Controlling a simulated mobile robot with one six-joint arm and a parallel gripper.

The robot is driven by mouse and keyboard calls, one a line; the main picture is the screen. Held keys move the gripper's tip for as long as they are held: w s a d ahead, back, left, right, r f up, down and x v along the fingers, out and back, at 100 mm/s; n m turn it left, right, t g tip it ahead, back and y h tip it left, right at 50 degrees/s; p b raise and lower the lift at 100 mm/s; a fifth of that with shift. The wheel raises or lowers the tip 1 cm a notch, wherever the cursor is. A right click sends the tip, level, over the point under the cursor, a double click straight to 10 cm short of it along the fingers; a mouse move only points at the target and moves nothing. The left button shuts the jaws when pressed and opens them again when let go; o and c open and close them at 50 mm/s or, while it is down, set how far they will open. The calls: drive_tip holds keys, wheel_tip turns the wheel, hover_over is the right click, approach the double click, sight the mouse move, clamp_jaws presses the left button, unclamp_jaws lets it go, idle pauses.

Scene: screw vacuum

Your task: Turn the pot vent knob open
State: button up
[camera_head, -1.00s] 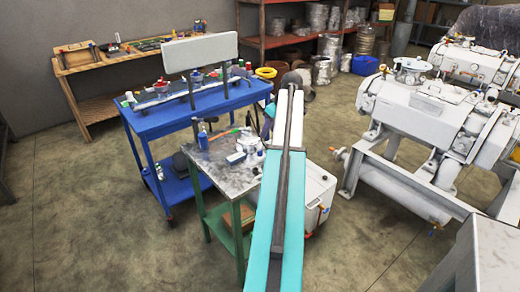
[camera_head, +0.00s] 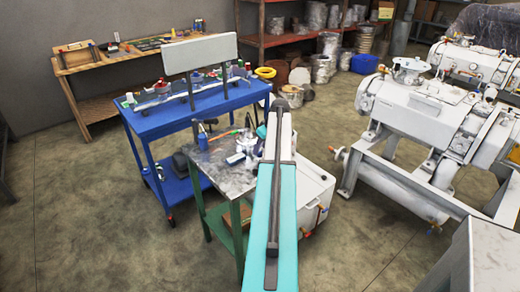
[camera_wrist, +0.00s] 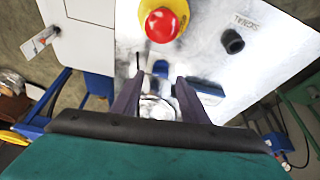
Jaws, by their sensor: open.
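In the wrist view my gripper (camera_wrist: 156,88) is open. Its two dark fingers stand apart, and a shiny silvery round shape (camera_wrist: 157,108) shows between and below them; I cannot tell whether the fingers touch it. In the head view a silvery, pot-like thing (camera_head: 247,140) stands on the metal-topped bench (camera_head: 235,180), partly hidden by my arm. My gripper is hidden there behind my arm. I cannot make out the vent knob with certainty. A red round button on a yellow base (camera_wrist: 163,24) shows ahead of the fingers in the wrist view.
A blue bottle (camera_head: 203,140) and small items stand on the bench. A white box (camera_head: 312,190) is right of it, a blue cart (camera_head: 195,115) behind left. White machinery (camera_head: 420,105) fills the right. Floor at left is clear.

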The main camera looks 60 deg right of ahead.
sight(260, 154)
drive_tip(key=shift+x, duration=1.15)
drive_tip(key=shift+s, duration=0.1)
clamp_jaws()
drive_tip(key=shift+m, duration=0.3)
drive_tip(key=shift+m+h+b, duration=0.3)
drive_tip(key=shift+m+b, duration=0.2)
unclamp_jaws()
